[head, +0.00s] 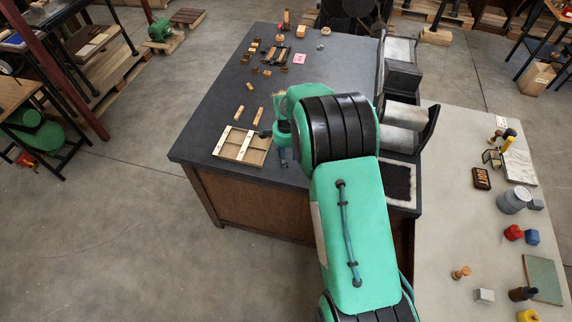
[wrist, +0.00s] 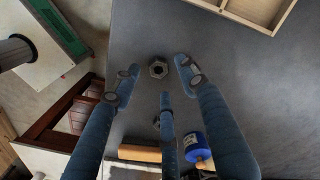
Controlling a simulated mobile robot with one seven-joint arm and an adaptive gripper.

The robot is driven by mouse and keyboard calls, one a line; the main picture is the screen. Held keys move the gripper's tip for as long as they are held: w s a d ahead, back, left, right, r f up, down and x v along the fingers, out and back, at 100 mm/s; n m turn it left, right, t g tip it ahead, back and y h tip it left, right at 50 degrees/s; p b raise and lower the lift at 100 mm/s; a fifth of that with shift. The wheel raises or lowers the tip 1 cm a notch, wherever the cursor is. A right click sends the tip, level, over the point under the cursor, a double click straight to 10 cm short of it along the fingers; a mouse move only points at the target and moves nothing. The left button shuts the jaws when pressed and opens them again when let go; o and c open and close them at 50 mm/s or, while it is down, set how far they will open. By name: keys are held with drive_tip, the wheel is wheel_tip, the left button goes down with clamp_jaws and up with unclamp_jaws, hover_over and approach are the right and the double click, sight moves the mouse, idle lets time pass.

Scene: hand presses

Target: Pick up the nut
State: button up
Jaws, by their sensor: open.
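The nut (wrist: 158,67) is a small grey metal hexagonal ring with a dark hole. It lies flat on the dark grey worktop in the wrist view. My gripper (wrist: 160,81) has blue fingers that are spread open, with a gap between the outer tips. The nut shows between and just beyond these tips, and nothing is held. I cannot tell the height of the tips above the worktop. In the head view my gripper (head: 283,157) is at the worktop's front part, partly behind my arm. I cannot make out the nut there.
A wooden frame tray (head: 241,146) lies left of my gripper. Wooden blocks and small parts lie farther back on the dark worktop (head: 215,110). A blue cylinder (wrist: 194,148) and a wooden block (wrist: 140,153) are near my fingers. Hand presses stand at the right.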

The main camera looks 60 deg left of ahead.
drive_tip(key=shift+f, duration=1.5)
clamp_jaws()
